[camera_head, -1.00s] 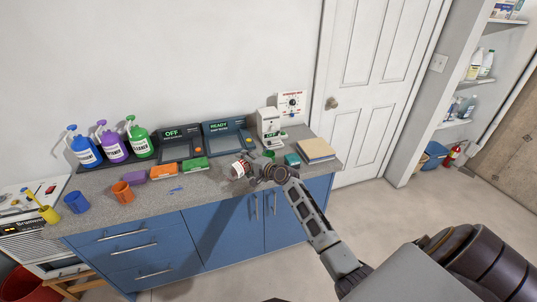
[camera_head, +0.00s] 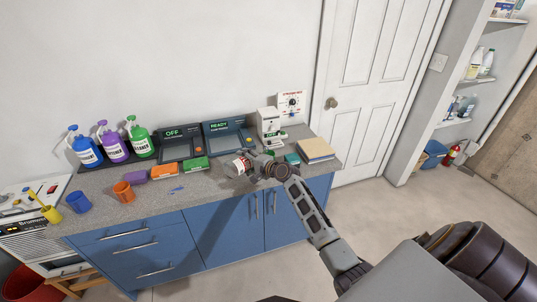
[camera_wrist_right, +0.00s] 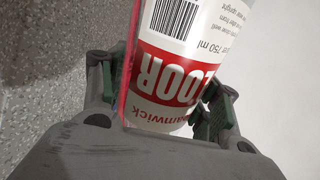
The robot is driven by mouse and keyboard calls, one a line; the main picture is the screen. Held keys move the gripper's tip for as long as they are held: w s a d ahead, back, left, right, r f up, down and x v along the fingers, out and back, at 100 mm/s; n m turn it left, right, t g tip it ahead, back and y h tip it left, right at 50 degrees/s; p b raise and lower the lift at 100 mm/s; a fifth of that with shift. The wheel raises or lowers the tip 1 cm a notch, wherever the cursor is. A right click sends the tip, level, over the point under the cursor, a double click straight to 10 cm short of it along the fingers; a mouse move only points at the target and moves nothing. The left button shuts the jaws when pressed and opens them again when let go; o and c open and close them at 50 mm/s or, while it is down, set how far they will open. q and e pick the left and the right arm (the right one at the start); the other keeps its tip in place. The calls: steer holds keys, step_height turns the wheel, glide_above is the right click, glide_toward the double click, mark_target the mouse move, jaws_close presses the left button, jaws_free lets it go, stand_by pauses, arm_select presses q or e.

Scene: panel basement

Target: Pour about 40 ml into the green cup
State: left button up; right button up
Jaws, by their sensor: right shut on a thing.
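My right gripper (camera_head: 252,167) is shut on a white bottle with a red label (camera_head: 236,167), held over the counter's front part. In the right wrist view the bottle (camera_wrist_right: 180,70) sits between both fingers, its label reading "FLOOR" and "750 ml" upside down. In the head view it looks tilted, its end toward the left; its mouth and any liquid are not clear. A small green thing, probably the green cup (camera_head: 269,153), shows just behind my gripper, mostly hidden. I cannot see inside it. My left gripper is not in view.
A white dispenser (camera_head: 269,127) stands behind my gripper.

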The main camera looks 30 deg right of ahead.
steer(key=shift+r, duration=0.25)
steer(key=shift+a, duration=0.1)
steer(key=shift+s+a, duration=0.25)
steer(key=shift+a, duration=0.2)
stand_by(0.6)
steer(key=shift+a+r+m+p, duration=0.1)
steer(key=shift+r+m+p, duration=0.05)
steer(key=shift+m+p, duration=0.2)
stand_by(1.3)
step_height(320, 180, down, 3)
steer(key=n+b, duration=0.1)
steer(key=b, duration=0.2)
steer(key=shift+s+a+r+n, duration=0.1)
steer(key=shift+a+r+n, duration=0.1)
steer(key=shift+n, duration=0.15)
steer(key=shift+f+n+h+b, duration=0.2)
steer(key=shift+n+h+b, duration=0.2)
steer(key=shift+n+b, duration=0.15)
steer(key=shift+r, duration=0.15)
